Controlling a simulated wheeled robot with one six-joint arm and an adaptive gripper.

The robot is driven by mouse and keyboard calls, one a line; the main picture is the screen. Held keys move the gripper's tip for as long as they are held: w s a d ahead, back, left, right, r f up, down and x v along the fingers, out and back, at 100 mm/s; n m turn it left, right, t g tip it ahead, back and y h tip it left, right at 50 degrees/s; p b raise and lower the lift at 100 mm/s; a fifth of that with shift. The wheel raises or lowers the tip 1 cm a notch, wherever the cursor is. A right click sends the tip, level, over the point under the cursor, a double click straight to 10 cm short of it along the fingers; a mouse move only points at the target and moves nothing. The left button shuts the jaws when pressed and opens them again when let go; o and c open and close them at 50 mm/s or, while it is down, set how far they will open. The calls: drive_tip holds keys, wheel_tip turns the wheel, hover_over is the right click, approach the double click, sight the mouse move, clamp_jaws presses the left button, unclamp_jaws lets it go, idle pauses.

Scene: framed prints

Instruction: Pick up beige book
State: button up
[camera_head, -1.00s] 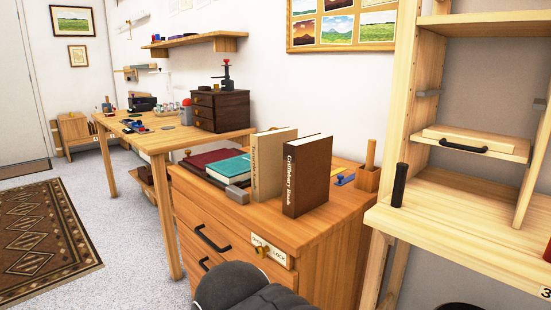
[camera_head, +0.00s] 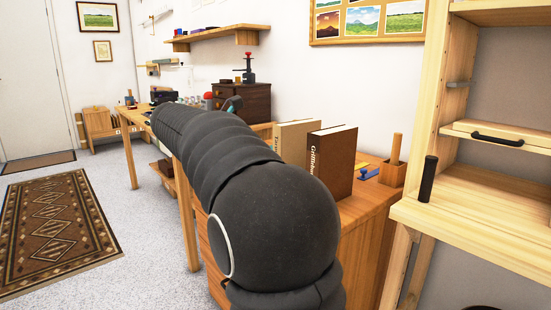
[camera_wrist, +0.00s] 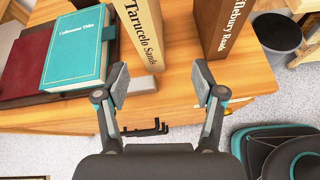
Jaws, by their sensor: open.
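The beige book (camera_head: 289,137) stands upright on the wooden cabinet, beside the brown book. My dark arm covers its lower part in the head view. In the wrist view the beige book (camera_wrist: 138,38) shows its spine lettering "Tarucelo Sands", just beyond my fingertips and a little left of the middle between them. My gripper (camera_wrist: 160,85) is open and empty, its two fingers spread at the front edge of the cabinet top. The gripper's fingers are hard to make out in the head view.
The brown book (camera_head: 335,158) stands upright close to the right of the beige one; it also shows in the wrist view (camera_wrist: 222,25). A wooden pen holder (camera_head: 392,172) is at the cabinet's right. A wooden shelf unit (camera_head: 480,215) stands farther right.

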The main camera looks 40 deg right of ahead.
sight(278, 151)
drive_tip(key=shift+n+h, duration=0.5)
drive_tip(key=d, duration=0.3)
drive_tip(key=w+d+f, duration=0.1)
drive_tip(key=d, duration=0.2)
drive_tip(key=w+d+f+b, duration=0.1)
drive_tip(key=d, duration=0.2)
drive_tip(key=shift+d, duration=0.1)
drive_tip(key=shift+w+b+x, duration=0.15)
drive_tip(key=shift+b+x, duration=0.1)
drive_tip(key=shift+x, duration=1.1)
drive_tip(key=shift+w+b+x, duration=0.15)
drive_tip(key=shift+b+x, duration=0.05)
drive_tip(key=shift+x, duration=1.15)
drive_tip(key=shift+r, duration=0.1)
clamp_jaws()
